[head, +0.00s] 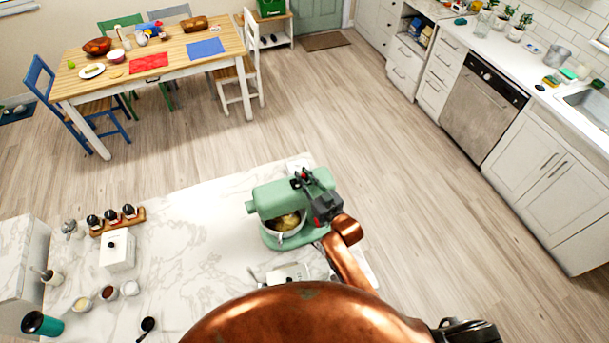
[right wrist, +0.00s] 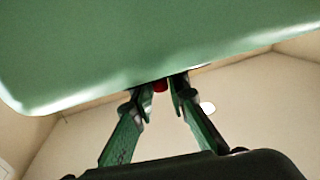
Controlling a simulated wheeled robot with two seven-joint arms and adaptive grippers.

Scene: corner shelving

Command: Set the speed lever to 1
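A green stand mixer (head: 290,203) with a bowl (head: 285,225) of yellowish content stands on the marble counter. My right gripper (head: 303,181) is at the right side of the mixer head, its arm coming from below. In the right wrist view the mixer's green underside (right wrist: 150,45) fills the top. A small red knob (right wrist: 160,86), apparently the speed lever's end, lies between the tips of my right gripper (right wrist: 162,88). The tips are close together around it; whether they touch it I cannot tell. The lever's setting cannot be read. My left gripper is not in view.
The marble counter (head: 195,255) holds a spice rack (head: 118,221), a white box (head: 117,250), small bowls and a teal cup (head: 42,324), all left of the mixer. A dining table (head: 190,45) stands far back. Floor right of the counter is clear.

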